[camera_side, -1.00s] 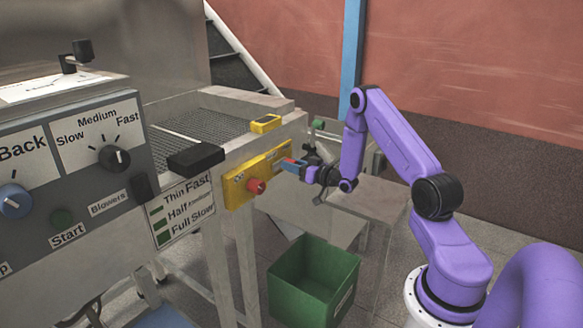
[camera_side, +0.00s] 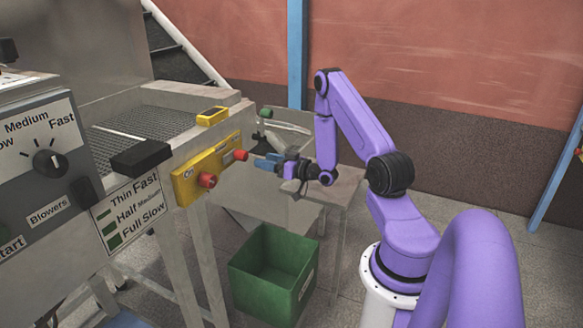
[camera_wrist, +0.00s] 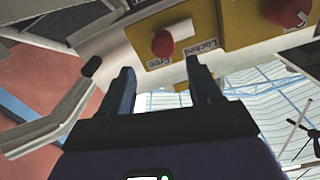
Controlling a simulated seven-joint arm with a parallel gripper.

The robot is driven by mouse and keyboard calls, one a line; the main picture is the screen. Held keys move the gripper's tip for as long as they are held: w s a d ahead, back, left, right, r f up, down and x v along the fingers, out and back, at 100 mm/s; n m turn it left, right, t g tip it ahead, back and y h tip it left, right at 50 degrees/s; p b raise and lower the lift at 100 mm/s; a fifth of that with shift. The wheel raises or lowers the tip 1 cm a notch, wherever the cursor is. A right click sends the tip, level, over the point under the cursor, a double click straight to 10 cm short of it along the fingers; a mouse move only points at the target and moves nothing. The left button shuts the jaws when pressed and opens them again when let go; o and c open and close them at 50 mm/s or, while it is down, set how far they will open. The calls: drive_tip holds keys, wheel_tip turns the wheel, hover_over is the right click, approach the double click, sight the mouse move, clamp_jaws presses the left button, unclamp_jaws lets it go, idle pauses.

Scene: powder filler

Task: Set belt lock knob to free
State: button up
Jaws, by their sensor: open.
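The belt lock knob is the red knob (camera_wrist: 162,44) beside the words "Locked" and "Free" on the yellow panel (camera_wrist: 225,20) in the wrist view. In the side view it is the right-hand red knob (camera_side: 240,155) on the yellow panel (camera_side: 187,187). Which word it points to I cannot tell. My gripper (camera_side: 262,161) is open and empty, a short way to the right of the knob and apart from it. In the wrist view the knob appears just beyond the gap between my fingertips (camera_wrist: 160,72).
Another red knob (camera_side: 207,180) sits further left on the yellow panel. A black block (camera_side: 140,157) and a small yellow piece (camera_side: 212,116) are on the machine above. A green bin (camera_side: 270,275) stands on the floor below. A small table (camera_side: 335,183) is behind my gripper.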

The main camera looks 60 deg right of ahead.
drive_tip(key=s, duration=0.8)
drive_tip(key=shift+s, duration=0.25)
drive_tip(key=w+a+f+n+g+y, duration=0.2)
drive_tip(key=w+a+n+g+y, duration=0.35)
drive_tip(key=a, duration=0.55)
drive_tip(key=a+r+n+g+h, duration=0.25)
drive_tip(key=a+n+g, duration=0.25)
drive_tip(key=a, duration=0.7)
drive_tip(key=s+a+r+g, duration=0.2)
drive_tip(key=s+a+r, duration=0.1)
drive_tip(key=s+a, duration=0.35)
drive_tip(key=s+a+r+n+g+h, duration=0.1)
drive_tip(key=s+r+n+g, duration=0.1)
drive_tip(key=s, duration=0.7)
drive_tip(key=s+a+r+n+g+h, duration=0.1)
drive_tip(key=s+a+r+n+g, duration=0.1)
drive_tip(key=s, duration=0.8)
wheel_tip(320, 180, up, 3)
drive_tip(key=shift+s+a+f+g+h, duration=0.2)
drive_tip(key=shift+g+h, duration=0.1)
drive_tip(key=shift+g, duration=0.35)
